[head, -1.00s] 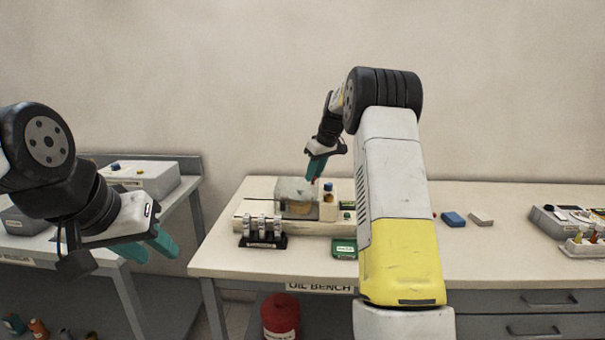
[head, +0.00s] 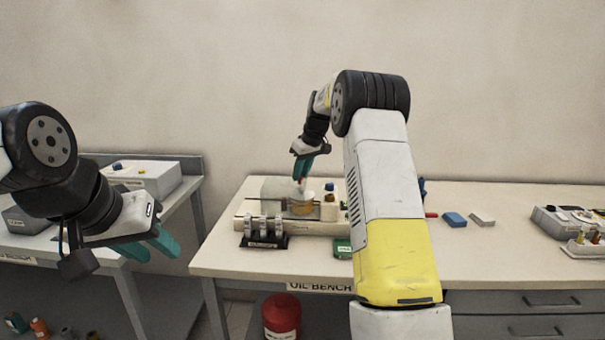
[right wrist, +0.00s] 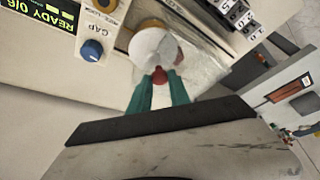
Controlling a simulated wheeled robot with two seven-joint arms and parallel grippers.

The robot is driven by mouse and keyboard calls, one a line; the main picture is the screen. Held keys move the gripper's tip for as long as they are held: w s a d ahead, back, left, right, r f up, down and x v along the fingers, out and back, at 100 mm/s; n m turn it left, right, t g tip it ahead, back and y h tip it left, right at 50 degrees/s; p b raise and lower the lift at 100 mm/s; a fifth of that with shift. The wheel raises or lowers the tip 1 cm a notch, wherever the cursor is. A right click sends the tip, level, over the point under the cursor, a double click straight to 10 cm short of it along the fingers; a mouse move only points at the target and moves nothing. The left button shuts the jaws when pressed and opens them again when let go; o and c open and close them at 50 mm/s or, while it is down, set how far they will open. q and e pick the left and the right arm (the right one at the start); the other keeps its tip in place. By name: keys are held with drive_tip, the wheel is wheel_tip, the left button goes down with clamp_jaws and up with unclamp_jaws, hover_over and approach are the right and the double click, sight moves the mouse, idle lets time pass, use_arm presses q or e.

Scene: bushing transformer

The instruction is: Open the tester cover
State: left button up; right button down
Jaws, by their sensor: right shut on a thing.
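The tester (head: 327,228) is a cream box on the oil bench. Its clear cover (head: 277,189) stands raised at the left and back of the cup (head: 302,207), which is uncovered. My right gripper (head: 300,178) is above the tester, at the cover. In the right wrist view its teal fingers (right wrist: 160,80) are shut on the cover's red knob (right wrist: 166,71), and the clear cover (right wrist: 203,72) spreads around them. The white cup (right wrist: 153,46) shows just beyond. My left gripper (head: 150,246) is open and empty, off the bench at the left.
A small rack of metal cylinders (head: 264,231) stands in front of the tester. A green box (head: 343,247) is beside it, partly behind my right arm. A blue block (head: 454,219) lies to the right. The tester's blue gap dial (right wrist: 92,50) is near the cup.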

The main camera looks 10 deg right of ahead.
sight(275, 182)
drive_tip(key=a, duration=0.2)
drive_tip(key=w+a, duration=0.1)
drive_tip(key=a, duration=0.2)
drive_tip(key=w+a, duration=0.1)
drive_tip(key=a, duration=0.1)
drive_tip(key=shift+w+a, duration=0.1)
drive_tip(key=shift+a, duration=0.05)
drive_tip(key=c, duration=1.2)
unclamp_jaws()
drive_tip(key=shift+c, duration=0.2)
drive_tip(key=v, duration=0.8)
